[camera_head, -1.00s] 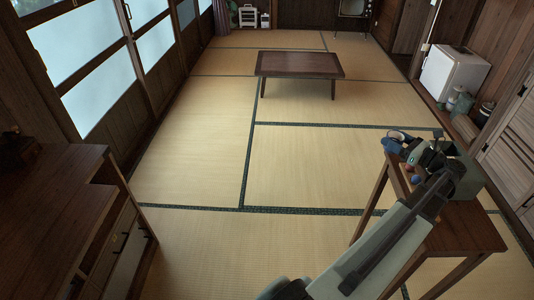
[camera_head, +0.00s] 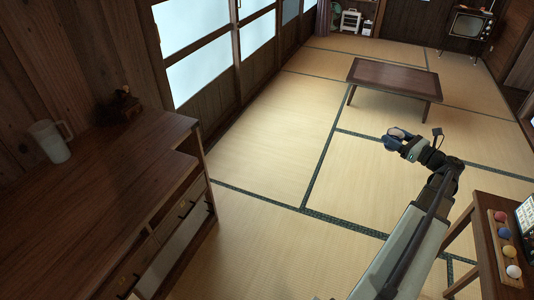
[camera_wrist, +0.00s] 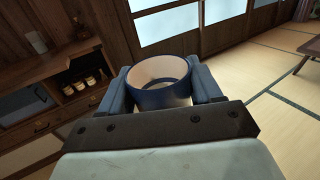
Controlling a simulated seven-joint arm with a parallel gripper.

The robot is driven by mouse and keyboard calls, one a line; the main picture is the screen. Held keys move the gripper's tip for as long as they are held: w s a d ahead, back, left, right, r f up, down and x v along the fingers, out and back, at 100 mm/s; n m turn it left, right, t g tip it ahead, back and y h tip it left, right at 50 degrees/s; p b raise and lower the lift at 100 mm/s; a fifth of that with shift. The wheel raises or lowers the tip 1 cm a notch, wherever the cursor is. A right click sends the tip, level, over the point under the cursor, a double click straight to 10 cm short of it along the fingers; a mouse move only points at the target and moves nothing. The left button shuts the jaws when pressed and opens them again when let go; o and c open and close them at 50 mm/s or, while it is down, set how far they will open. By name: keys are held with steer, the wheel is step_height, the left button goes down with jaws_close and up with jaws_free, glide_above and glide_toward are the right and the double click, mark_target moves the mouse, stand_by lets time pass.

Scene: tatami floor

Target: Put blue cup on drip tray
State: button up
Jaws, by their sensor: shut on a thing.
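The blue cup (camera_wrist: 160,97) has a dark blue outside and a pale inside. In the wrist view it sits between my gripper's two blue-grey fingers, its open rim facing the camera. My gripper (camera_wrist: 162,76) is shut on the cup. In the head view, my gripper (camera_head: 398,143) holds the cup (camera_head: 400,133) out over the tatami, left of the small wooden table and apart from any surface. I cannot make out a drip tray in either view.
A wooden cabinet (camera_head: 100,215) stands at left, bearing a translucent pitcher (camera_head: 51,141) and a small dark object (camera_head: 124,104). A small table (camera_head: 485,250) at right holds a rack of several coloured balls (camera_head: 505,250). A low table (camera_head: 394,78) stands farther back; tatami between is clear.

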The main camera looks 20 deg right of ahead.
steer(key=w+a+n+g+y, duration=0.2)
steer(key=w+a+y, duration=0.1)
steer(key=w+a, duration=1)
steer(key=w+a+n+g+y, duration=0.1)
steer(key=w+a+n+y, duration=0.2)
steer(key=w+a, duration=1.1)
steer(key=a+f+n+g+y, duration=0.2)
steer(key=a+n+g+y, duration=0.3)
steer(key=a, duration=3.7)
steer(key=s+a+n+g+y, duration=0.15)
steer(key=s+a+g, duration=0.4)
steer(key=a, duration=0.95)
steer(key=s+a+n+g, duration=0.2)
steer(key=s+a, duration=0.6)
steer(key=a, duration=0.7)
steer(key=s+a+n+g, duration=0.1)
steer(key=s+a+g, duration=0.1)
steer(key=s+a, duration=0.8)
steer(key=s+a+f+n+g, duration=0.1)
steer(key=s+a+n+g, duration=0.1)
steer(key=s+a, duration=0.9)
steer(key=s+a+n+g+h, duration=0.1)
steer(key=s+a+g, duration=0.3)
steer(key=s+a, duration=0.6)
steer(key=shift+s+a+f+n+g, duration=0.25)
steer(key=shift+s+a+f+n, duration=0.15)
steer(key=shift+n, duration=0.35)
steer(key=x, duration=1.7)
steer(key=shift+s+a, duration=0.25)
steer(key=shift+f, duration=1.75)
